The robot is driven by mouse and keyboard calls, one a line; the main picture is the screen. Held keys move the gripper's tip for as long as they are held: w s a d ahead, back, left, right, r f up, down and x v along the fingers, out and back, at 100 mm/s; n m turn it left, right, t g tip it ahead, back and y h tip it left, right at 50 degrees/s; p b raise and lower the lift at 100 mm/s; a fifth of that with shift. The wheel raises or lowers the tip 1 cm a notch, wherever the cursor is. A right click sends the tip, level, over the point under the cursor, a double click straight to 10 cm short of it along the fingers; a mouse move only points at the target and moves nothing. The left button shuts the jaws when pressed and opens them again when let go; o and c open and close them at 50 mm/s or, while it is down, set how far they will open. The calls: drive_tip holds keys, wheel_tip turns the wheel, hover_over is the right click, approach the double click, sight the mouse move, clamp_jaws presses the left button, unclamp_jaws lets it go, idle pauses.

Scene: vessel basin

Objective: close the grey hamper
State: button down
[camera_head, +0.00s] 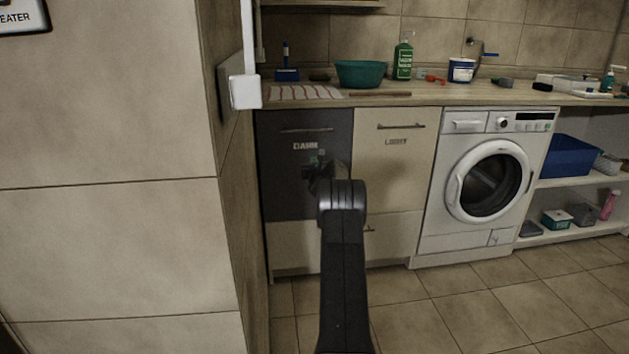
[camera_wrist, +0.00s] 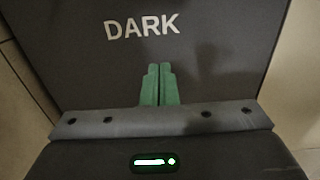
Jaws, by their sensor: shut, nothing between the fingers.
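The grey hamper (camera_head: 280,175) is a dark grey front panel with a bar handle near its top and a white label. In the wrist view its panel (camera_wrist: 220,50) fills most of the picture, and the label reads DARK. The panel looks upright and about level with the cream front beside it; a small gap cannot be ruled out.
A cream LIGHT hamper (camera_head: 394,165) and a white washing machine (camera_head: 484,232) stand to the right. A tiled wall (camera_head: 110,250) closes the left side. The counter (camera_head: 400,97) above holds a green basin (camera_head: 361,73) and bottles. The tiled floor (camera_head: 480,310) at right is clear.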

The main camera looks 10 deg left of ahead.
drive_tip(key=b+v, duration=0.4)
drive_tip(key=v, duration=0.5)
drive_tip(key=shift+d+f, duration=0.2)
drive_tip(key=shift+f, duration=0.1)
drive_tip(key=shift+w, duration=0.15)
